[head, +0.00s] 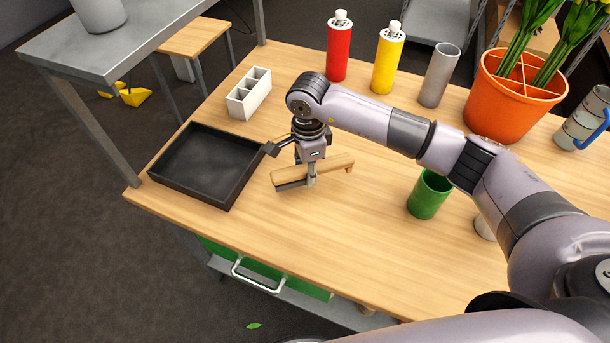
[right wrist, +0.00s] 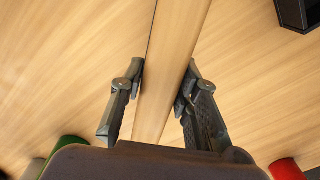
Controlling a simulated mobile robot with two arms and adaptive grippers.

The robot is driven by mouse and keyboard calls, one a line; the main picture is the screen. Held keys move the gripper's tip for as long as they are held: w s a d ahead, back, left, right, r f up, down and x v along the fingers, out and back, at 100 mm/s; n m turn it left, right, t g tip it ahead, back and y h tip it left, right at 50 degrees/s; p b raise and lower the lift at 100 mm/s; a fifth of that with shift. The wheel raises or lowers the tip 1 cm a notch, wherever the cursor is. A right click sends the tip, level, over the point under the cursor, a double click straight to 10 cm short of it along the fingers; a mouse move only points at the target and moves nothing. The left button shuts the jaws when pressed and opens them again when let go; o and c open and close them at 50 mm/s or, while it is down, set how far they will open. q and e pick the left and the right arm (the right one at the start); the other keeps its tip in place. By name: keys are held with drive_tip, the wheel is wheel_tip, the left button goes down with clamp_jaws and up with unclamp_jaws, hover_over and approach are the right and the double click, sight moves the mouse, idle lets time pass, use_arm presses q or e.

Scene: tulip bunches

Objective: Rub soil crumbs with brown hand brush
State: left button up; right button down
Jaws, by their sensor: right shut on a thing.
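The brown hand brush (head: 335,167) has a pale wooden back and handle, with dark bristles under its left end in the head view. My right gripper (head: 311,176) is shut on it from above, around the middle of the wood. In the right wrist view the wooden brush (right wrist: 172,65) runs between the two fingers of the gripper (right wrist: 165,75). The brush is over the tabletop, right of the black tray (head: 178,192); I cannot tell whether the bristles touch the wood. No soil crumbs can be made out. My left gripper is out of view.
A white divided box (head: 246,101), a red bottle (head: 338,52), a yellow bottle (head: 386,65), a grey cylinder (head: 438,78) and an orange tulip pot (head: 508,108) line the back of the table (head: 300,235). A green cup (head: 429,197) stands under my right arm.

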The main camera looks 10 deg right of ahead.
drive_tip(key=shift+w+r+p, duration=0.1)
drive_tip(key=shift+r+p, duration=0.2)
drive_tip(key=shift+r, duration=0.6)
drive_tip(key=shift+w+a+r+p, duration=0.1)
drive_tip(key=shift+r+p, duration=0.25)
drive_tip(key=shift+r, duration=0.9)
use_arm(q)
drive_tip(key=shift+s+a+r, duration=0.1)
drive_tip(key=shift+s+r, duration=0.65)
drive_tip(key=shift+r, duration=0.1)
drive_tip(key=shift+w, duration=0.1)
